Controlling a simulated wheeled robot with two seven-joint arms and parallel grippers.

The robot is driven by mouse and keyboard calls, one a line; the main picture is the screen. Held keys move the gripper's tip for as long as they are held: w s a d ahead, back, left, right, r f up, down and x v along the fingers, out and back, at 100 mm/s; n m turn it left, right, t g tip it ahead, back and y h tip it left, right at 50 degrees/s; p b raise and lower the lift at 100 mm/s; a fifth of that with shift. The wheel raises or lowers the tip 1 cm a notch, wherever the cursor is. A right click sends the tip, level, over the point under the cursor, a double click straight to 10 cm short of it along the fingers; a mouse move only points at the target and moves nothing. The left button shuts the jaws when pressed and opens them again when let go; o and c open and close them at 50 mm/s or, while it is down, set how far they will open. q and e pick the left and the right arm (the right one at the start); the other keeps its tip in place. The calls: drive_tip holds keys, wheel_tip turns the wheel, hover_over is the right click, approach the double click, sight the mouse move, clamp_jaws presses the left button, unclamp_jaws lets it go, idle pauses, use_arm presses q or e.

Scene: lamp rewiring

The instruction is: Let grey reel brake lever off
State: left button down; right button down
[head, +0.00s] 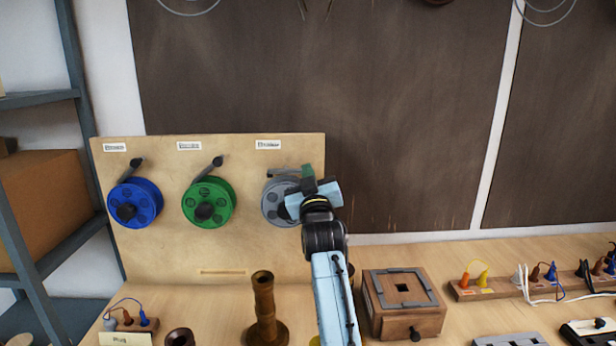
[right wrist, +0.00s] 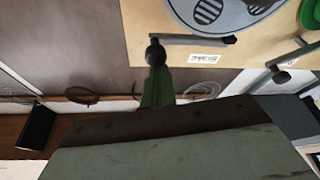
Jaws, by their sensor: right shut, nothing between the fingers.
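The grey reel (head: 273,205) is on the upright wooden board, at the right of a row of three, partly hidden by my right gripper. Its dark brake lever (head: 283,171) lies nearly level above the reel. In the right wrist view the lever (right wrist: 195,40) runs beside the grey reel (right wrist: 222,14) and ends in a black knob (right wrist: 155,52). My right gripper (head: 308,172) is shut and empty. Its green fingertips (right wrist: 157,78) are at the knob; whether they touch it I cannot tell. My left gripper is not in view.
A blue reel (head: 135,191) and a green reel (head: 220,192) sit left of the grey one, their levers slanting up to the right. Below stand a brown turned post (head: 264,300) and a wooden box (head: 403,315). Power strips with plugs (head: 500,287) lie at the right.

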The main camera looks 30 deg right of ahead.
wheel_tip(320, 180, up, 4)
drive_tip(key=p, duration=0.3)
drive_tip(key=a+b+v, duration=0.1)
drive_tip(key=b+v, duration=0.1)
drive_tip(key=v, duration=0.8)
drive_tip(key=shift+w, duration=0.25)
